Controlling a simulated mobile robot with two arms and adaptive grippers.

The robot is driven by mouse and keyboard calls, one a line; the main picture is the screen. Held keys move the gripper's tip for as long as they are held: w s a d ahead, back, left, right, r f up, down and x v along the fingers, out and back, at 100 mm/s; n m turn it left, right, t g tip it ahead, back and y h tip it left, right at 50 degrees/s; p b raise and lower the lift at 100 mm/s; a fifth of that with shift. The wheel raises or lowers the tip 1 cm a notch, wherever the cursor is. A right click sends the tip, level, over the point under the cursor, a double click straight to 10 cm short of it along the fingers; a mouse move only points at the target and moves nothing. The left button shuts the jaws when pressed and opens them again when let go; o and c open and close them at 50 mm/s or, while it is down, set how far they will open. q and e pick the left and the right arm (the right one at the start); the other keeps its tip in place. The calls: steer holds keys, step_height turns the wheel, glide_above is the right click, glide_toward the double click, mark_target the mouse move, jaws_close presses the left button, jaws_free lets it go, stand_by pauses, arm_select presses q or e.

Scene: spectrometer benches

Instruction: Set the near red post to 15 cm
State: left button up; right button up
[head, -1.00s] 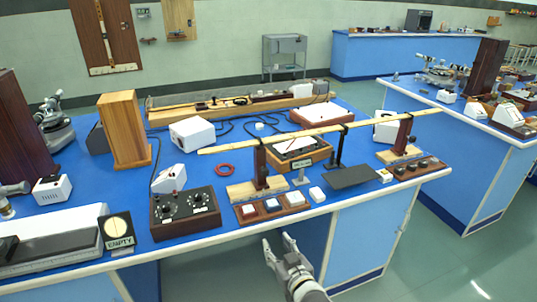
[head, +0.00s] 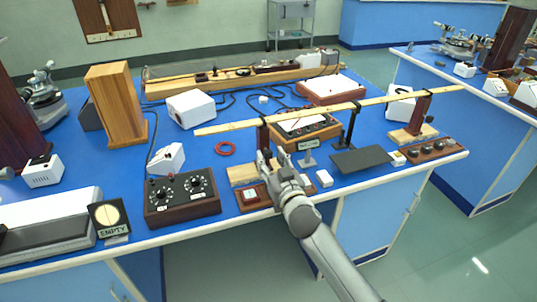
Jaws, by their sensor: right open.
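A dark red post (head: 263,137) stands on a pale wooden base (head: 241,175) near the front of the blue bench, under a long wooden rule (head: 340,111). A second dark red post (head: 422,106) stands on its own base at the right end of the rule, and a black stand (head: 349,126) is between them. My right gripper (head: 270,158) is open and in front of the left red post, covering its lower part. I cannot tell whether the fingers touch it. My left gripper is not in view.
A small tray (head: 247,206) with white-topped blocks lies under my right arm, partly hidden. A sign on a stand (head: 308,147), a dark plate (head: 361,160) and a control box with dials (head: 182,200) stand nearby. A red ring (head: 225,149) lies on clear blue bench top.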

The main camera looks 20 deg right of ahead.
mark_target(265, 150)
steer(key=shift+w, duration=1.3)
jaws_close()
